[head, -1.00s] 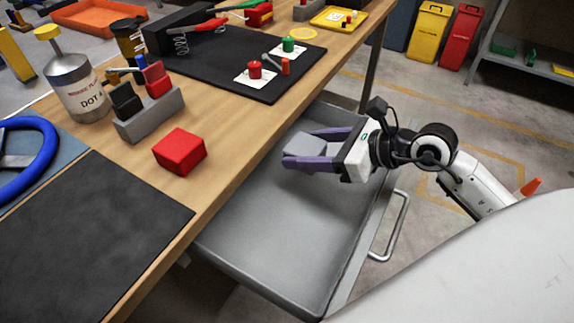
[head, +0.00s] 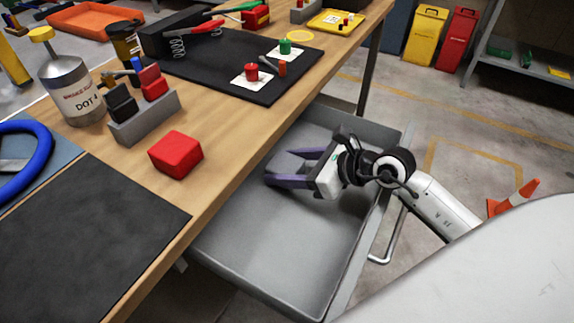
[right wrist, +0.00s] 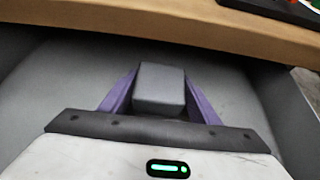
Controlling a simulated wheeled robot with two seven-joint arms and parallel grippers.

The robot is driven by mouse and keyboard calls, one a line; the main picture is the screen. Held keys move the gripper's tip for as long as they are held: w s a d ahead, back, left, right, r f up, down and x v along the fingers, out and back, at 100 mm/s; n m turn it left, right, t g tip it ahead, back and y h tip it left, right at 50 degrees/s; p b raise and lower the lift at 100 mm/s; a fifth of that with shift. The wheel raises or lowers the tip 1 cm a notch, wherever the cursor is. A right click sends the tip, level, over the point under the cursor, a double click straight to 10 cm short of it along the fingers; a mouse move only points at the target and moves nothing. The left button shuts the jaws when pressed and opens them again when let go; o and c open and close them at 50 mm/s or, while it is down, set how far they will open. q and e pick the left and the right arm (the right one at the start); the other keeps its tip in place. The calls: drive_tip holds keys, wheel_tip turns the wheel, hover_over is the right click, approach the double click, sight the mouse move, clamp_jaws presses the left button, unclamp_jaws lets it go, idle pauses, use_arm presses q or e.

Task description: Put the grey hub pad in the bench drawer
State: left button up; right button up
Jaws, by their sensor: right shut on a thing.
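The bench drawer (head: 262,240) is a grey metal tray pulled out from under the bench. My right gripper (head: 285,167) has purple fingers and is inside the outline of the drawer, low over its floor. In the right wrist view, the grey hub pad (right wrist: 160,86) is a grey block held between the two purple fingers of the right gripper (right wrist: 160,92). In the head view the pad blends with the grey drawer. I cannot tell whether the pad touches the drawer floor. My left gripper is not in view.
The wooden bench top (head: 225,150) overhangs the drawer's left side. On it are a red block (head: 176,154), a grey holder (head: 145,118) and a black mat (head: 230,65). The drawer's front part is empty. An orange cone (head: 516,195) stands on the floor.

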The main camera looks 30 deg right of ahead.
drive_tip(key=shift+f, duration=0.1)
drive_tip(key=o, duration=1.1)
drive_tip(key=shift+r, duration=0.2)
drive_tip(key=shift+s+d, duration=0.25)
drive_tip(key=shift+s, duration=0.05)
drive_tip(key=v, duration=1.1)
drive_tip(key=shift+s+r, duration=0.1)
drive_tip(key=shift+s, duration=0.05)
